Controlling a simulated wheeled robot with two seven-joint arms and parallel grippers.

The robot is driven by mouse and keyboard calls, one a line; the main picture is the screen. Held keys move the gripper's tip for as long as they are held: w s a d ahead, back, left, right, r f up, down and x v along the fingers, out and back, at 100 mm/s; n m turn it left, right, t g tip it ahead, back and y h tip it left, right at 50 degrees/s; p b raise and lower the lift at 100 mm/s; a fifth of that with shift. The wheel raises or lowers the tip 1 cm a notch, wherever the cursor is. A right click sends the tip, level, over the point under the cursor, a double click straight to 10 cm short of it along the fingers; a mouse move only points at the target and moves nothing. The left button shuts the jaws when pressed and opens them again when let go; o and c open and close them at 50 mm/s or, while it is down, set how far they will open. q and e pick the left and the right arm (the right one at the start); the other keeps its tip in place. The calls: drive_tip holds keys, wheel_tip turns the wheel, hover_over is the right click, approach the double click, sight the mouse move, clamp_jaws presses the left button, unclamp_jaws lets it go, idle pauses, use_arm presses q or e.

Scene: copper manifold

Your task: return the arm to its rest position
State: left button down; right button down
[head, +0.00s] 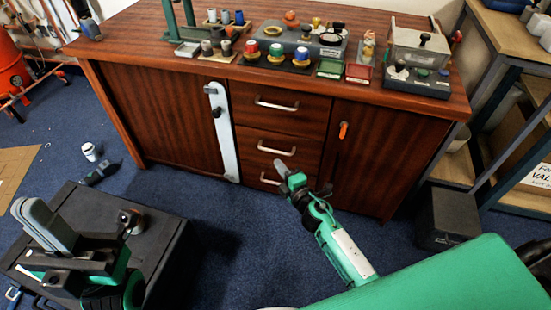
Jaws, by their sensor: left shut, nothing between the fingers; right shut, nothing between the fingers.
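My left gripper (42,218) is at the lower left of the head view, its grey fingers together with nothing seen between them. It shows above a black box-like unit, and I cannot tell whether it touches it. My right gripper (281,168) is near the middle, at the end of a green and white arm reaching up from the lower right. Its fingers are closed and empty. In the picture the tip overlaps the lower drawers of the wooden cabinet (182,128); the gap to them is hard to judge.
Trays, coloured knobs and a grey case (421,44) stand on the cabinet top. An orange handle (343,130) is on the right door. A black box (449,218) and a shelf rack stand at right. A white cup-like item (89,152) lies at left. Blue carpet (240,228) is open between.

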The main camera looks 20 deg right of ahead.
drive_tip(key=shift+s+d, duration=0.1)
drive_tip(key=shift+s, duration=0.25)
